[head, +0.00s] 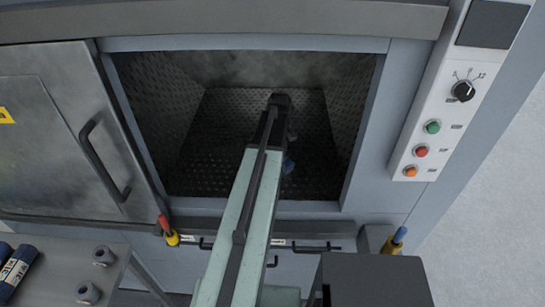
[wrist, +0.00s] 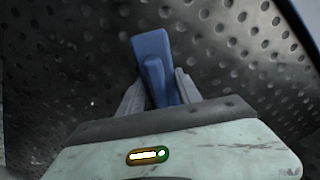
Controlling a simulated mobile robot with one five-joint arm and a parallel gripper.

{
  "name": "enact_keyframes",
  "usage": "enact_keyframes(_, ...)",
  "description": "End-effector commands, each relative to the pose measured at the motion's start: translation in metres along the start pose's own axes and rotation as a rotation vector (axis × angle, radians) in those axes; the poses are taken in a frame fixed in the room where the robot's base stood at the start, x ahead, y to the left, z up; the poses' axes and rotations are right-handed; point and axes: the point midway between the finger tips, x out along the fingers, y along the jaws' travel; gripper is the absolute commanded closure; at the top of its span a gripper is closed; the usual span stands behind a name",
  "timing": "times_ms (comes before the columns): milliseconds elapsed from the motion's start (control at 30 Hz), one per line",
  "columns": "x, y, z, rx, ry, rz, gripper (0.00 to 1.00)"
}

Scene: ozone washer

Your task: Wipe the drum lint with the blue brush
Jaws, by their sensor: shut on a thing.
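In the wrist view, my gripper (wrist: 160,92) is shut on the blue brush (wrist: 151,45), which sits between its two grey fingers and points toward the perforated drum wall. In the head view, my arm reaches through the open door into the dark drum (head: 220,150). A small bit of the blue brush (head: 288,165) shows beside the arm, low inside the drum. My arm hides most of the gripper there. I cannot tell whether the brush touches the drum surface. Small pale specks show on the drum wall at left in the wrist view; I cannot tell whether they are lint.
The open door (head: 60,130) with a black handle stands at left. A control panel (head: 440,120) with a knob and coloured buttons is at right. A grey table (head: 50,255) at lower left holds blue rolls (head: 18,270) and small grey cylinders (head: 103,256). The drum opening's frame surrounds my arm.

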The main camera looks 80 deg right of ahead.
Motion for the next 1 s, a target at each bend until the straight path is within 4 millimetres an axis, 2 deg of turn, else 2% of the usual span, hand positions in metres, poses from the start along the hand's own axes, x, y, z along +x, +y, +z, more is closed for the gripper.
enact_keyframes(100, 0.002, 0.008, 0.009, 0.002, -0.002, 0.002, 1.0)
enact_keyframes(433, -0.001, 0.008, 0.01, 0.001, -0.003, 0.003, 1.0)
enact_keyframes(900, -0.056, 0.008, 0.009, 0.0, -0.001, 0.002, 1.0)
enact_keyframes(1000, -0.062, 0.007, 0.009, 0.0, -0.001, 0.001, 1.0)
